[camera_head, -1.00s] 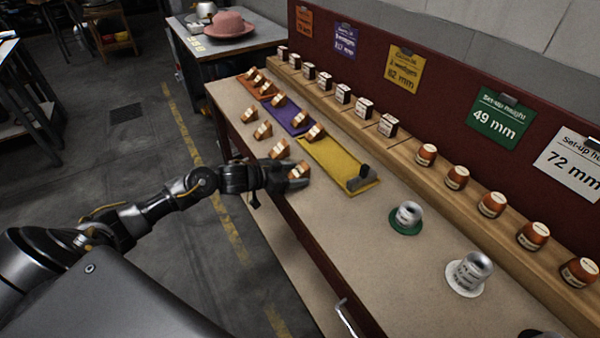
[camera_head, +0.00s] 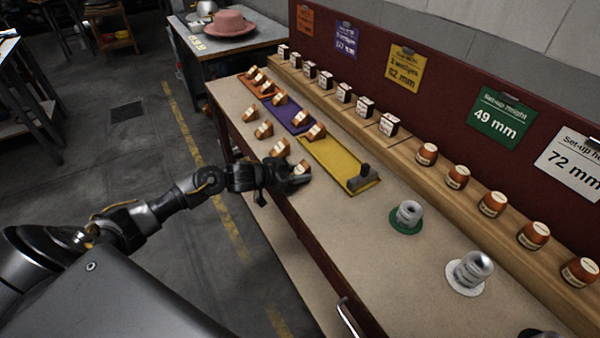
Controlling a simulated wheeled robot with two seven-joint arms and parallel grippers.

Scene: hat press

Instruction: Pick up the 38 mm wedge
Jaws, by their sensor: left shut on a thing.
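My left gripper (camera_head: 290,179) is at the front edge of the bench. It is shut on a small orange-brown wedge (camera_head: 301,168) with a pale label, too small to read. The fingers hide part of this wedge, and I cannot tell whether it is clear of the bench top. More wedges stand in a row behind it along the front edge: one close by (camera_head: 280,148), then another (camera_head: 264,129) and another (camera_head: 249,115). I cannot read which is 38 mm.
A yellow mat (camera_head: 335,160) with a dark block (camera_head: 362,178) lies right of the gripper. One wedge (camera_head: 315,131) stands at its far end. Purple (camera_head: 292,118) and orange mats with wedges lie beyond. A green-based spool (camera_head: 407,216) stands nearer. Labelled blocks line the back ledge.

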